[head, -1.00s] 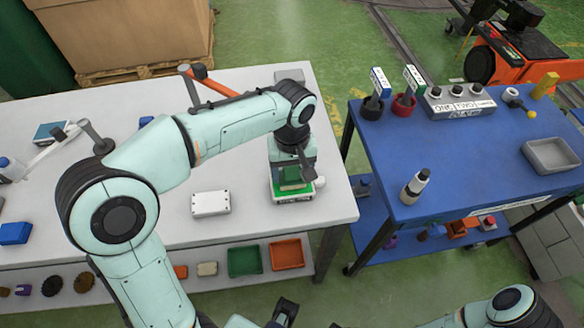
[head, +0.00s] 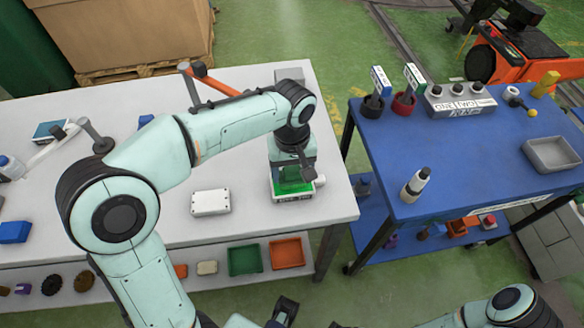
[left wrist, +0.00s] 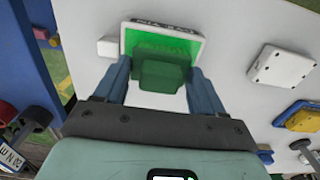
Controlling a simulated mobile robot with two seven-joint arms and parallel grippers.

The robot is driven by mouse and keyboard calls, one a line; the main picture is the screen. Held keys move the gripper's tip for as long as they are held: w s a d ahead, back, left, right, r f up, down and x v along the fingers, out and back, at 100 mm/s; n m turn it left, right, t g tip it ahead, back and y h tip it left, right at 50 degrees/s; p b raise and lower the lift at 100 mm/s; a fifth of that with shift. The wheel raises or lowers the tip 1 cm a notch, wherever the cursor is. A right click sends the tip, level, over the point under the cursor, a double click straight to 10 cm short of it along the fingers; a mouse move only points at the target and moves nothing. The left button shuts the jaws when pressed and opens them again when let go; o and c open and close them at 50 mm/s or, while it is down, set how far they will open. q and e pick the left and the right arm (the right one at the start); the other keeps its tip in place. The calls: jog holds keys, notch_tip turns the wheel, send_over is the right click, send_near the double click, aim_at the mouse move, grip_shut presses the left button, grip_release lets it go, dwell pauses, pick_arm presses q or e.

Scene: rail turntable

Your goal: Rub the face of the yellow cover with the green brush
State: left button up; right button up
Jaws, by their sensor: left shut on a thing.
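My left gripper (head: 292,178) is at the right end of the white table, pointing down. In the left wrist view its two blue fingers (left wrist: 160,85) are shut on a dark green block (left wrist: 163,75), seemingly the green brush. Under it is a white-rimmed tray (left wrist: 197,44) with a bright green inside, also in the head view (head: 293,197). I cannot tell whether the block touches the tray. A yellow panel edged in blue, perhaps the yellow cover (left wrist: 304,120), lies at the right of the left wrist view. In the head view my arm hides most of that spot.
A white box (head: 210,202) lies left of the tray on the white table (head: 240,225). A blue cart (head: 465,165) on the right holds a bottle (head: 415,186), a grey bin (head: 552,155) and several upright tools.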

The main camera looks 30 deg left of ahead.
aim_at(292, 170)
pick_arm(q)
jog(key=shift+r+p, duration=2.65)
jog(key=shift+r, duration=0.85)
pick_arm(e)
notch_tip(292, 170, up, 6)
jog(key=w, duration=0.2)
jog(key=shift+w, duration=0.25)
